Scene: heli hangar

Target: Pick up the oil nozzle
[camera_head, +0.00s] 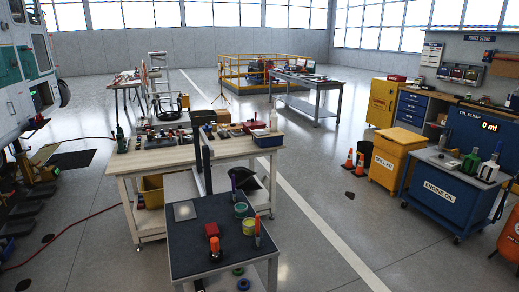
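I cannot pick out the oil nozzle with certainty. A blue oil pump panel (474,123) reading "0 ml" stands at the right. In front of it is a blue cart (432,199) labelled "ENGINE OIL". A green container (470,164) and a grey-white container with a dark upright top (489,170) stand on the cart. A dark hose-like line (498,208) hangs by the cart's right side. A small dark object (511,101) is cut by the right edge, too small to identify. Neither of my grippers shows.
A yellow spill bin (392,164) and orange cones (360,162) stand left of the cart. An orange drum (509,235) is at the right edge. A black-topped trolley (190,238) and wooden workbench (150,163) fill the centre-left. Floor (335,215) between is mostly clear.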

